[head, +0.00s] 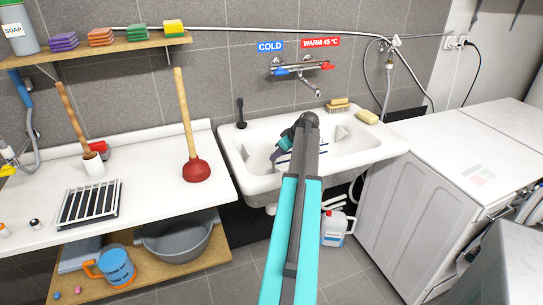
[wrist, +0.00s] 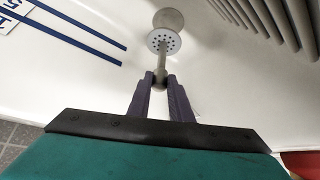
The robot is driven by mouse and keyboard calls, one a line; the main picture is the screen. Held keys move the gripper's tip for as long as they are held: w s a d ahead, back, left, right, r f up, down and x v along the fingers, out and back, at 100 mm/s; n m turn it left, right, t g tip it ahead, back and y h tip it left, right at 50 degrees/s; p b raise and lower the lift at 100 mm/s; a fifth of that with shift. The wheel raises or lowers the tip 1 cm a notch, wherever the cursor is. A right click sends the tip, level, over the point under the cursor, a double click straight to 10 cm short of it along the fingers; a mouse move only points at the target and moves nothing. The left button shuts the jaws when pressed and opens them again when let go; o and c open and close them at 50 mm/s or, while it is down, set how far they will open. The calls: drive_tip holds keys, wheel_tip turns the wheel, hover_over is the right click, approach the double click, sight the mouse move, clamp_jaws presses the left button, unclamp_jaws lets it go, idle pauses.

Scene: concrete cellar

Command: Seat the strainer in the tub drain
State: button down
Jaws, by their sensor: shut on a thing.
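The white tub (head: 233,160) is set against the tiled wall. My gripper (head: 277,156) is over the tub's left part, mostly hidden by my arm in the head view. In the wrist view my gripper (wrist: 160,80) has its purple fingers shut on the stem end of the strainer (wrist: 162,42), a pale disc with small holes. A grey-brown round shape (wrist: 168,19) shows just beyond the disc; I cannot tell whether it is the drain or part of the strainer, nor whether they touch. The head view hides the strainer and the drain.
Blue lines (wrist: 80,32) mark the tub's inside, with dark ribs (wrist: 255,15) opposite. A mixer tap (head: 300,68) hangs above. A red plunger (head: 196,169) stands on the left counter. A brush (head: 338,106) and a soap bar (head: 367,117) lie on the back rim. White machines (head: 415,225) stand at right.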

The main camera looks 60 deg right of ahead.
sight(274, 171)
drive_tip(key=shift+w+a+f+b, duration=0.1)
drive_tip(key=shift+f+b, duration=0.7)
drive_tip(key=shift+f, duration=0.45)
drive_tip(key=shift+w+a+f+b, duration=0.1)
drive_tip(key=shift+f+b, duration=0.65)
drive_tip(key=shift+f, duration=0.5)
drive_tip(key=shift+b, duration=0.35)
idle(0.8)
drive_tip(key=shift+f+b, duration=0.6)
drive_tip(key=shift+f, duration=0.5)
idle(0.3)
drive_tip(key=shift+f, duration=0.1)
idle(1.1)
drive_tip(key=shift+s, duration=0.1)
drive_tip(key=c, duration=1.5)
unclamp_jaws()
drive_tip(key=shift+c, duration=0.2)
